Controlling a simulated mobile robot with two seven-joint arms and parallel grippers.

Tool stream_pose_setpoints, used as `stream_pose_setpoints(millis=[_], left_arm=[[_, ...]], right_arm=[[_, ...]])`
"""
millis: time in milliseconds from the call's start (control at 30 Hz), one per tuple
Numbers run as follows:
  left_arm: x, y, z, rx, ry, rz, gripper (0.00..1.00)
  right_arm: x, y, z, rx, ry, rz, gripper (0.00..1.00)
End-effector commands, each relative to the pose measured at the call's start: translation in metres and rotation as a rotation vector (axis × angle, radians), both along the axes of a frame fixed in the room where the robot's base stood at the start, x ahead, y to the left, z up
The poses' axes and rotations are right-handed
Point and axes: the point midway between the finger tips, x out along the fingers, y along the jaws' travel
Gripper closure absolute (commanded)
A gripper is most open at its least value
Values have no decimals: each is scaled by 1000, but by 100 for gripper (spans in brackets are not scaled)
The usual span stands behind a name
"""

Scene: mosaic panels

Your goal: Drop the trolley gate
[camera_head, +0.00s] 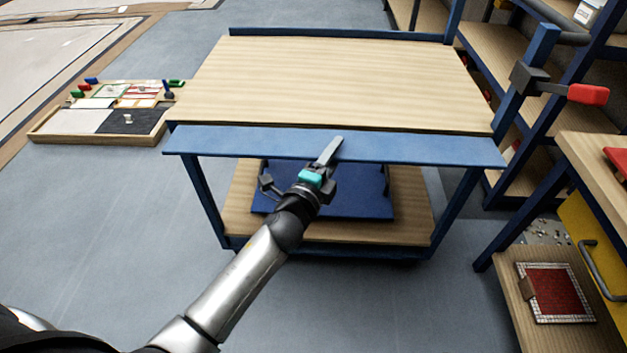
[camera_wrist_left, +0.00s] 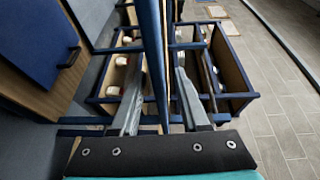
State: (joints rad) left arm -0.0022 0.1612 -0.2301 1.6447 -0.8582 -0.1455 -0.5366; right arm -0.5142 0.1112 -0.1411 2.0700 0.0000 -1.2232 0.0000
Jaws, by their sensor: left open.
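The trolley (camera_head: 330,80) has a pale wooden top and a blue frame. Its gate (camera_head: 430,149) is a long blue plate along the near edge of the top, below a dark gap. My left gripper (camera_head: 331,150) is at the middle of the gate, one finger showing in front of it. In the left wrist view my left gripper (camera_wrist_left: 160,80) is open, with its fingers on either side of a blue edge (camera_wrist_left: 153,40), apparently the gate seen edge-on. I cannot tell whether the fingers touch it. My right gripper is not in view.
A blue panel (camera_head: 375,205) lies on the trolley's lower shelf (camera_head: 410,228). A tray (camera_head: 60,138) with small coloured pieces is on the left. A shelf rack with a red-handled clamp (camera_head: 588,95) and a bench (camera_head: 590,150) crowd the right. The floor (camera_head: 120,220) left of the trolley is clear.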

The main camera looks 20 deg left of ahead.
Motion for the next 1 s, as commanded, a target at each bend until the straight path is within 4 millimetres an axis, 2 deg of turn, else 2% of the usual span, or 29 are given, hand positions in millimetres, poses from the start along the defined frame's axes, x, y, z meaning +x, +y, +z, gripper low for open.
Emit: stream_pose_setpoints(millis=[200,600,800,1000], left_arm=[[-36,4,3,-1,2,2,55],[-100,11,5,-3,2,1,55],[-123,14,6,-1,-1,1,55],[-133,15,7,-1,-2,0,55]], right_arm=[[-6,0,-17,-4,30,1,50],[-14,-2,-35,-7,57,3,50],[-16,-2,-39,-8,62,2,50],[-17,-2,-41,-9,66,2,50]])
